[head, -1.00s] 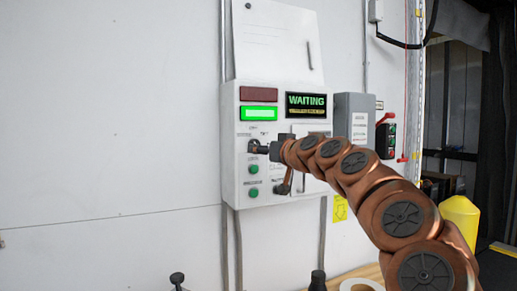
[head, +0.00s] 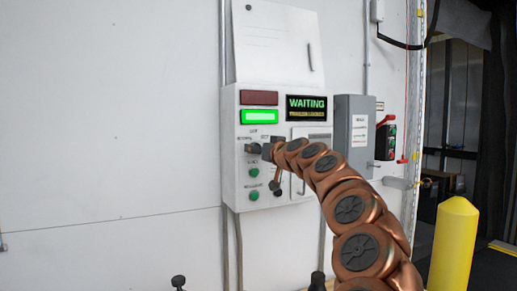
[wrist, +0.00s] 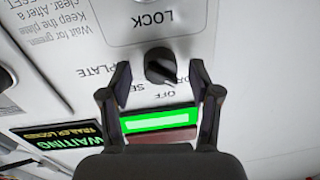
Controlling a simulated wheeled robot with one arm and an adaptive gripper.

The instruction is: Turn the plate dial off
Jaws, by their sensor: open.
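The black plate dial (wrist: 160,66) sits on the white control box (head: 232,180), below the "LOCK" plate in the wrist view, which is upside down to the lettering. Printed words including "PLATE" and "OFF" lie around it. Its ridge seems to slant toward the lower right, near "OFF"; the exact setting is hard to read. My gripper (wrist: 160,84) is open, with one finger on each side of the dial and visible gaps between. In the head view my gripper (head: 257,148) is at the box front and hides the dial.
A lit green indicator (head: 259,117) and a "WAITING" display (head: 306,107) are above the dial. Green buttons (head: 254,172) are below it. A grey box (head: 355,135) stands to the right, and a yellow bollard (head: 454,245) is farther right. The left wall is bare.

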